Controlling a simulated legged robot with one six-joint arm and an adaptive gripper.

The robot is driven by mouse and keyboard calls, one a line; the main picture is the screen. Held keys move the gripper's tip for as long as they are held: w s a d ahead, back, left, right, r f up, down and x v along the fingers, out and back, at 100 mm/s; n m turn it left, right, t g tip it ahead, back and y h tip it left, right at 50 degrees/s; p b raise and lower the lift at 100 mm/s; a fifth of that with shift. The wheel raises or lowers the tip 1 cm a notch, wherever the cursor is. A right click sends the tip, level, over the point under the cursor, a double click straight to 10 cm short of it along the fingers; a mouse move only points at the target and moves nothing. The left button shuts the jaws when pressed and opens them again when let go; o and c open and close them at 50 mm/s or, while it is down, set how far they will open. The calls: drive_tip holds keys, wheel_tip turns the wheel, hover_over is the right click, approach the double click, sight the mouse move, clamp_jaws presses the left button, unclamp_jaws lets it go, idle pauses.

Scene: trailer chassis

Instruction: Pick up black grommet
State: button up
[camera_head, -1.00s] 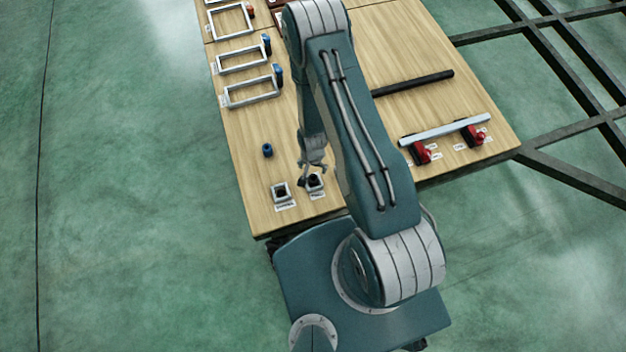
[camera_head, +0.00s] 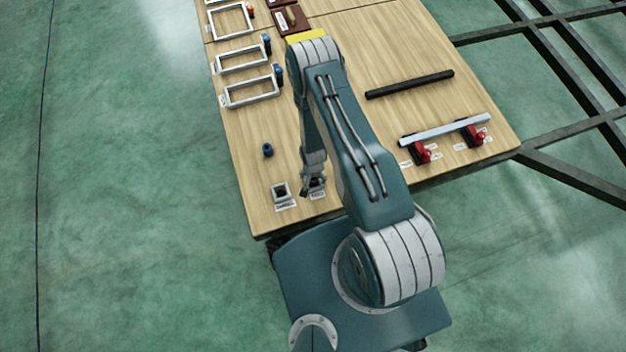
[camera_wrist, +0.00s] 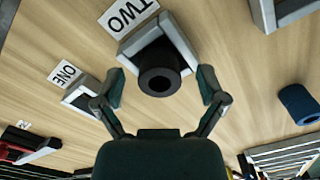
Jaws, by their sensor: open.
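The black grommet (camera_wrist: 160,78) is a short dark cylinder with a round hole, seen end-on in the wrist view. It sits in a light grey square holder (camera_wrist: 184,42) beside a label reading TWO. My gripper (camera_wrist: 162,87) is open, with one finger on each side of the grommet and visible space between each finger and it.
A holder labelled ONE (camera_wrist: 82,96) shows left in the wrist view. A black bar (camera_head: 410,84) and a grey bar on red clamps (camera_head: 445,130) lie further right.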

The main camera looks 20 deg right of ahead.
drive_tip(key=c, duration=1.3)
drive_tip(key=shift+o, duration=0.2)
